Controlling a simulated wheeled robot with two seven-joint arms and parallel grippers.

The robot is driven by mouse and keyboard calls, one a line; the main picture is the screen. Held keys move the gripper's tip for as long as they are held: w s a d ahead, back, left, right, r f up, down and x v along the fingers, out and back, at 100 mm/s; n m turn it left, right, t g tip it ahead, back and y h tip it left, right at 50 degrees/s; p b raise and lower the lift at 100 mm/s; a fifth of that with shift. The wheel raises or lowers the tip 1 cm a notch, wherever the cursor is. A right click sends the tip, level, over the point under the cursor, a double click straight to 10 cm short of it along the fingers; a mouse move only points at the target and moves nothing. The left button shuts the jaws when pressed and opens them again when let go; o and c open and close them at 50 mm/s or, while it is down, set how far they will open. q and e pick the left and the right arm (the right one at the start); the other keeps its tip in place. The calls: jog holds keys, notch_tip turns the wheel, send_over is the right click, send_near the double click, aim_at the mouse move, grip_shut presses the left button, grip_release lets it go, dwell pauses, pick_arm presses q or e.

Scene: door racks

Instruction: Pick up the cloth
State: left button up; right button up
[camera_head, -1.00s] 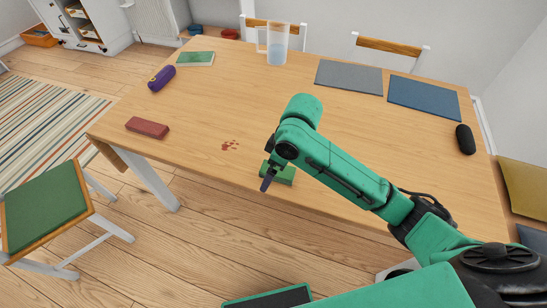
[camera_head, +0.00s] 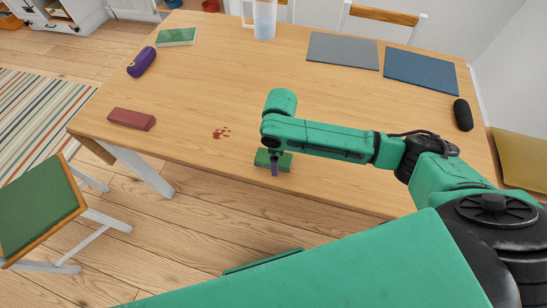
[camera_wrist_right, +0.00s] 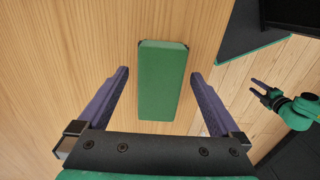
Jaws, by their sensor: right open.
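A small green block-shaped piece (camera_head: 284,161) lies flat near the front edge of the wooden table. It could be the folded cloth, but I cannot tell its material. In the right wrist view the green piece (camera_wrist_right: 163,85) lies lengthwise between the spread fingers. My right gripper (camera_head: 274,170) is open, pointing down over the piece, with a gap on each side. My left gripper (camera_wrist_right: 258,88) shows small at the right of the right wrist view, low beside the table; its fingers look spread and empty. It is not in the head view.
A reddish stain (camera_head: 221,132) and a dark red block (camera_head: 131,118) lie left of the gripper. A purple case (camera_head: 142,61), green book (camera_head: 177,37), glass jug (camera_head: 265,20), grey mat (camera_head: 343,51), blue mat (camera_head: 421,72) and black case (camera_head: 463,114) stand farther off.

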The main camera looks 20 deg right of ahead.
jog(key=shift+f, duration=0.5)
jog(key=c, duration=1.4)
jog(key=shift+r, duration=0.1)
notch_tip(320, 180, up, 20)
jog(key=shift+p, duration=0.55)
